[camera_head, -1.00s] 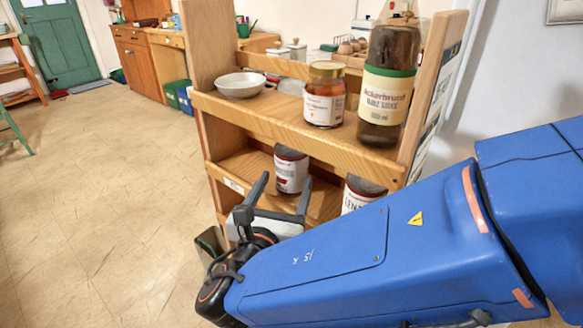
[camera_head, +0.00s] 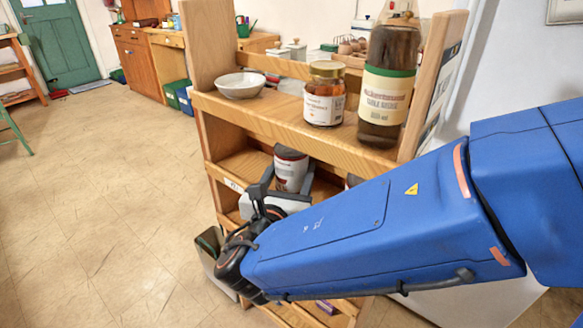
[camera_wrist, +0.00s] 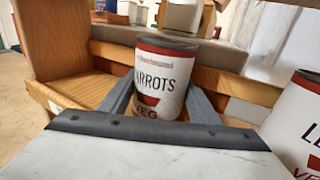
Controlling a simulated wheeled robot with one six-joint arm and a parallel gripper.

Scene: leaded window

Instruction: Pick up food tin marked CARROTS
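The CARROTS tin (camera_head: 291,170) is white with a dark red band at the top. It stands upright on the middle shelf, and its label reads "ARROTS" in the wrist view (camera_wrist: 165,72). My gripper (camera_head: 287,178) is at the shelf, with one finger on each side of the tin. In the wrist view my gripper (camera_wrist: 160,95) is open, its fingers reaching along both sides of the tin's lower part. Whether the fingers touch the tin, I cannot tell.
A second tin, lettered "LE" (camera_wrist: 298,122), stands close to the right. The shelf above holds a white bowl (camera_head: 240,85), a jar (camera_head: 325,95) and a tall sauce bottle (camera_head: 389,80). A grey bin (camera_head: 211,255) stands by the shelf's left side.

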